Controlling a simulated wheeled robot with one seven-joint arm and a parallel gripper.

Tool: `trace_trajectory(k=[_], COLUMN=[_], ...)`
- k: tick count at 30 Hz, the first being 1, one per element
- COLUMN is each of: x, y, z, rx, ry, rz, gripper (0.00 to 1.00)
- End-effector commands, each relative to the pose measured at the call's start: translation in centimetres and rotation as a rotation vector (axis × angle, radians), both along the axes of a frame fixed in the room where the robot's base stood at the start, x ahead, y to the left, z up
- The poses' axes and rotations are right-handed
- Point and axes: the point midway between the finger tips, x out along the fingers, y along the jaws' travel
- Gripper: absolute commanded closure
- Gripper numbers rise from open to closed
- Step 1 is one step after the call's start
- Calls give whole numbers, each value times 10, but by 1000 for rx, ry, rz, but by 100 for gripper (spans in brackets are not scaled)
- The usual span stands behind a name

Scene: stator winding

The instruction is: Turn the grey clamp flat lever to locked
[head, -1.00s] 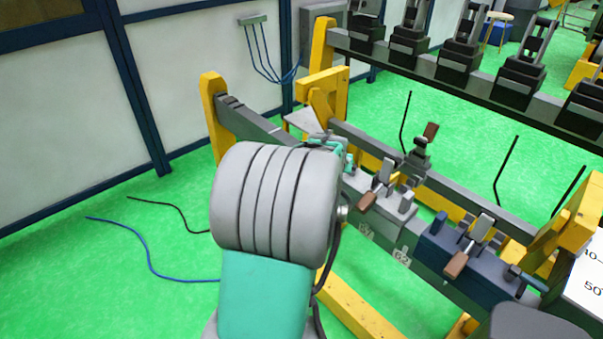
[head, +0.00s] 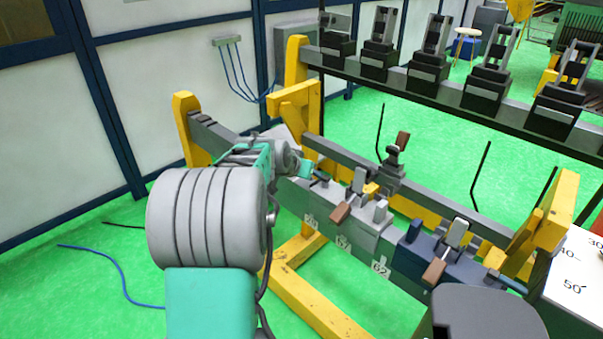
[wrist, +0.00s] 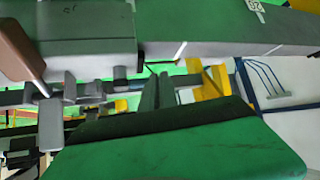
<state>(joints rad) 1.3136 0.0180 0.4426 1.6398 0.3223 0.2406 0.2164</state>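The grey clamp (head: 357,232) sits on the long rail in the head view. Its flat grey lever (head: 360,180) stands up at a tilt, and a brown handle (head: 341,212) slants out towards the front. In the wrist view the brown handle (wrist: 20,50) is at the left edge beside the grey block (wrist: 85,45). My gripper (head: 320,180) is left of the lever in the head view, apart from it. In the wrist view its two dark fingers (wrist: 157,93) lie close together with nothing visible between them. The green hand body fills the bottom there.
A blue clamp (head: 410,258) with its own flat lever (head: 457,232) and brown handle (head: 434,271) is to the right. Behind stands an upright brown-tipped lever (head: 402,140). Yellow frame posts (head: 553,213) bound the rail. Dark fixtures (head: 487,85) line the back rail.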

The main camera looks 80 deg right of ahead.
Motion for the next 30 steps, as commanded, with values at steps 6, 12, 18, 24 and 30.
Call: trace_trajectory(k=[6, 12, 18, 24, 30], x=[1, 7, 28, 44, 52], y=[-2, 11, 49, 82, 97], z=[3, 1, 19, 52, 67], rx=[-7, -7, -12, -7, -4], ry=[-1, -1, -3, -2, -1], rz=[3, 4, 9, 2, 0], gripper=[100, 100, 100, 100, 100])
